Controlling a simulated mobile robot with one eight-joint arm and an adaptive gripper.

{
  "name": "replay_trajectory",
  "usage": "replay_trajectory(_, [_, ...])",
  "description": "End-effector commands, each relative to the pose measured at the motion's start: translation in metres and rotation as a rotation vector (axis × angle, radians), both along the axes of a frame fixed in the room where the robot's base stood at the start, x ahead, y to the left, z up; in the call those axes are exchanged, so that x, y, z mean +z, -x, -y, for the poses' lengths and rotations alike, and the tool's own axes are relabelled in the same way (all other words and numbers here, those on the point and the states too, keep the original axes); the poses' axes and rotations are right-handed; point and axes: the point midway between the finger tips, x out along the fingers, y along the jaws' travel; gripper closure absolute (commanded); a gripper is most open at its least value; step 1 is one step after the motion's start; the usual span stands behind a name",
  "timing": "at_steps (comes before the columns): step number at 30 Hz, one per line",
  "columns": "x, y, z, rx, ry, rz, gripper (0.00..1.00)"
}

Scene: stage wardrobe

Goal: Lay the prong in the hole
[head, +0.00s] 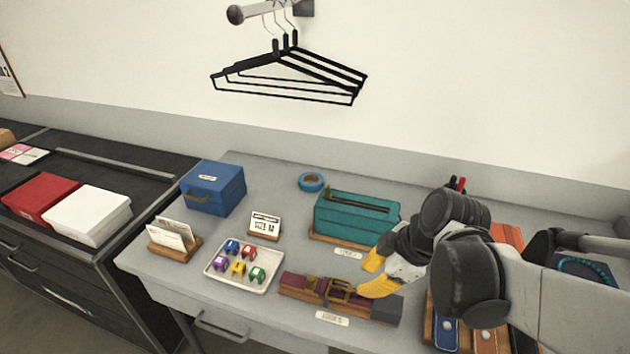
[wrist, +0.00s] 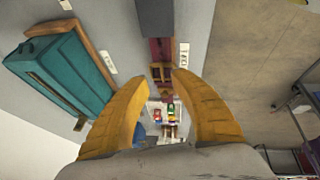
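A dark red belt (head: 300,284) lies along a wooden stand near the front of the grey table, with a brass-coloured buckle (head: 338,291) at its middle. In the wrist view the belt (wrist: 160,48) runs away from a dark grey block, and the buckle (wrist: 161,72) shows just beyond my fingertips. The prong and the hole are too small to make out. My gripper (head: 368,276) has yellow fingers spread apart. It hovers near the right side of the buckle, and nothing shows between the fingers in the wrist view (wrist: 160,82).
A teal box (head: 355,215) stands behind the belt. A tray (head: 216,275) of several small coloured pieces, a card holder (head: 175,247) and a blue box (head: 213,187) are to the left. A label plate (head: 332,317) lies in front. Brown and blue straps (head: 487,340) lie right.

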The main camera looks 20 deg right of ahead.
Motion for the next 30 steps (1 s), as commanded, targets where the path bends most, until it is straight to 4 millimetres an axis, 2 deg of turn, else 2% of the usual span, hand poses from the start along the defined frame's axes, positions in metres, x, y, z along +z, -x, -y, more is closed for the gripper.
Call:
replay_trajectory(6, [0.032,0.012,0.009,-0.003,-0.001,0.001,0.72])
replay_trajectory(11, [0.044,0.017,0.012,-0.001,-0.001,0.0,0.72])
replay_trajectory(24, [0.047,0.019,0.011,-0.013,-0.001,-0.002,0.72])
replay_trajectory(26, [0.047,0.018,0.009,-0.052,-0.001,-0.008,0.72])
replay_trajectory(30, [0.046,0.018,-0.004,-0.26,-0.014,-0.025,0.72])
